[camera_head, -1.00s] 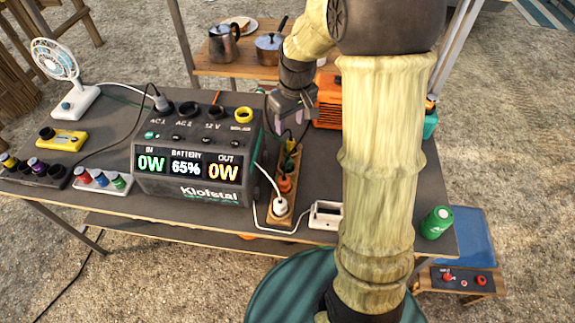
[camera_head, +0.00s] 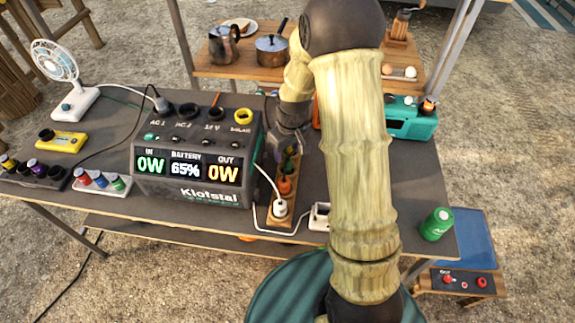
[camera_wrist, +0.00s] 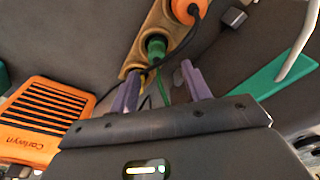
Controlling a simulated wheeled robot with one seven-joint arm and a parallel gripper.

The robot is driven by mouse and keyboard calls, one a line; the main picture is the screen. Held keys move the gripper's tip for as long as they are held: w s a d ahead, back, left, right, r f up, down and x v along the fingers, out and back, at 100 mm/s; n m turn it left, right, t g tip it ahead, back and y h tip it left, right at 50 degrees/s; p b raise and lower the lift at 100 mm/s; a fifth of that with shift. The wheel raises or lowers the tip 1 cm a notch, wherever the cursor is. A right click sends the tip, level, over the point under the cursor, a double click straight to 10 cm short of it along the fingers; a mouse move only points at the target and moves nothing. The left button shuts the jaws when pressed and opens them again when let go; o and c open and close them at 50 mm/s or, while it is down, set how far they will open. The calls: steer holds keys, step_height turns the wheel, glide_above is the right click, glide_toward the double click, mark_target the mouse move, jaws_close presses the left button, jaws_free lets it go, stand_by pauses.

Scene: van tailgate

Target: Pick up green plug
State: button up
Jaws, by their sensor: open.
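The green plug (camera_wrist: 156,47) sits upright in a socket of the wooden power strip (camera_wrist: 151,28), between an orange plug (camera_wrist: 186,8) and a yellow plug (camera_wrist: 136,77). My gripper (camera_wrist: 160,92) is open, its two purple fingers apart. In the wrist view the green plug lies just beyond the gap between the fingertips, not touching them as far as I can see. A white plug (camera_head: 280,207) and the orange plug show at the near end.
The power station (camera_head: 190,160) stands left of the strip. An orange box (camera_wrist: 45,120) is close by in the wrist view. A teal radio (camera_head: 410,118) and a green can (camera_head: 436,223) are on the right. Cables run beside the strip.

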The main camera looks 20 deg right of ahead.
mark_target(288, 158)
steer(key=f, duration=0.5)
steer(key=shift+w+d, duration=0.1)
steer(key=shift+w, duration=0.15)
stand_by(0.5)
steer(key=c, duration=1)
